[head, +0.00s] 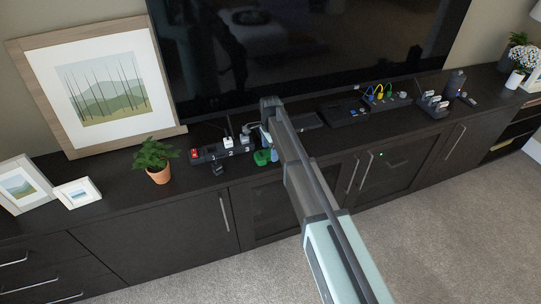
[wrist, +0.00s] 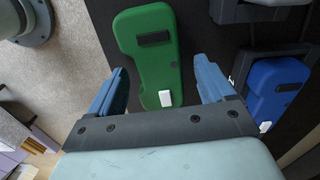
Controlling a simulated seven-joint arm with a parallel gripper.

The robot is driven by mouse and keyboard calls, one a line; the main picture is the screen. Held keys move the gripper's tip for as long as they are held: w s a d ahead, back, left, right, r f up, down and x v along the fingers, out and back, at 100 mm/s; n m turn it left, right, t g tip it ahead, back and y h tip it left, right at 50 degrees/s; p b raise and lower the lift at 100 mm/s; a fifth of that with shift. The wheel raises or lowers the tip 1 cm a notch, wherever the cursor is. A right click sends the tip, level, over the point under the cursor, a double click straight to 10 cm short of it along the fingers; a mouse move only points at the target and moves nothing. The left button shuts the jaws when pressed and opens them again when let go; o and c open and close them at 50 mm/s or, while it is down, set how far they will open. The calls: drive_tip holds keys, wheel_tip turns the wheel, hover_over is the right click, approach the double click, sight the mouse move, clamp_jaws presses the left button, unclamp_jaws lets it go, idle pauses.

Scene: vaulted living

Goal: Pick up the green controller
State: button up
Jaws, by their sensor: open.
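The green controller (wrist: 157,62) lies on the dark cabinet top. In the wrist view it is a long green body with a black slot and a small white part near its lower end. In the head view only a small green part (head: 262,157) shows beside the end of my arm. My gripper (wrist: 160,85) is open, with its two blue fingers on either side of the controller's lower end in the picture. Nothing is held between them. How high the fingertips are above the controller I cannot tell.
A blue controller (wrist: 277,88) lies right of the green one. A power strip (head: 222,151) with plugs and a potted plant (head: 154,158) stand to the left. The television (head: 310,45) rises behind. More devices (head: 365,107) lie along the cabinet top (head: 105,208) to the right.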

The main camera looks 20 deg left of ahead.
drive_tip(key=shift+f, duration=0.3)
drive_tip(key=shift+c, duration=0.5)
drive_tip(key=c, duration=1.2)
drive_tip(key=shift+r, duration=0.1)
